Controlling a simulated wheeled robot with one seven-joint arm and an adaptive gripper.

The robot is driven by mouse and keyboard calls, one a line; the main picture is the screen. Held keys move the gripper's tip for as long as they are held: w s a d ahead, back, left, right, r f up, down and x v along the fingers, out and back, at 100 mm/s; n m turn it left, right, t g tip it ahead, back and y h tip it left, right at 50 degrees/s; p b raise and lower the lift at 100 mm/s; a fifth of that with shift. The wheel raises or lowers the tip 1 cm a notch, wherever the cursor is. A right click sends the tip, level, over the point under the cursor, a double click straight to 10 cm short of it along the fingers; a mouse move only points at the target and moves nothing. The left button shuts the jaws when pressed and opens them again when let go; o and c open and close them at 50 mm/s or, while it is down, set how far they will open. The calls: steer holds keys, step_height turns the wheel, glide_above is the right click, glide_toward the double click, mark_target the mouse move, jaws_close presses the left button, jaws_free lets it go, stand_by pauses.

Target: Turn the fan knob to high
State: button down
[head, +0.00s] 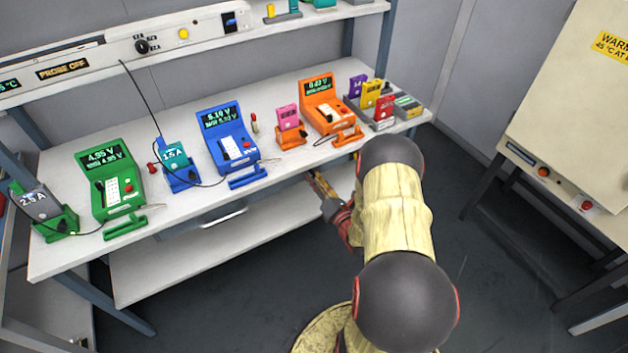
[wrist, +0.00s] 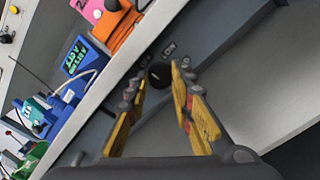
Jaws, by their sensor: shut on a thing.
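A round black knob (wrist: 160,74) sits on a grey panel below the bench top in the wrist view. The knob's pointer cannot be made out. In the head view my gripper (head: 322,186) reaches under the bench's front edge, and the knob is hidden there.
The white bench (head: 75,245) carries green (head: 110,185), blue (head: 228,140) and orange (head: 328,106) testers with pouch cells in stands. Another black knob (head: 142,46) is on the upper rail. A cream cabinet (head: 570,100) stands at right. The floor between is clear.

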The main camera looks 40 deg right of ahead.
steer(key=shift+m, duration=0.3)
steer(key=shift+f+m+p, duration=0.1)
steer(key=shift+m+p, duration=1.6)
steer(key=shift+m, duration=14.5)
steer(key=c, duration=1.5)
jaws_free()
steer(key=shift+c, duration=0.2)
